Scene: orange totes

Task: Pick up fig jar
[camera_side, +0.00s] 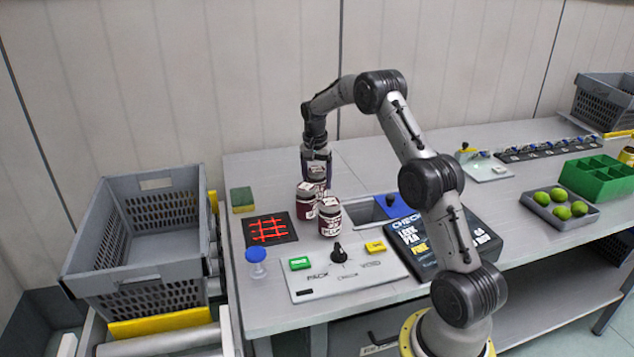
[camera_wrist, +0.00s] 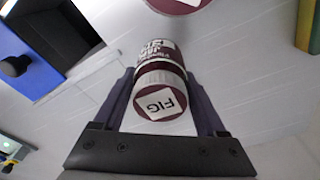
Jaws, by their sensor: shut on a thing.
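The fig jar (camera_wrist: 160,85) has a dark red lid with a white label reading FIG, and a pale and dark red body. In the wrist view it stands between the two purple fingers of my gripper (camera_wrist: 165,105), which are shut on it. In the side view my gripper (camera_side: 317,170) points down at the back of the table, behind two other jars. The fig jar is partly hidden there by the fingers and the front jars, so I cannot tell whether its base touches the table.
Two dark red jars, one at left (camera_side: 306,203) and one at right (camera_side: 330,218), stand close in front of my gripper. A black mat with red lines (camera_side: 270,229), a sponge (camera_side: 242,200) and a control panel (camera_side: 340,271) lie nearby. A grey crate (camera_side: 140,235) stands at left.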

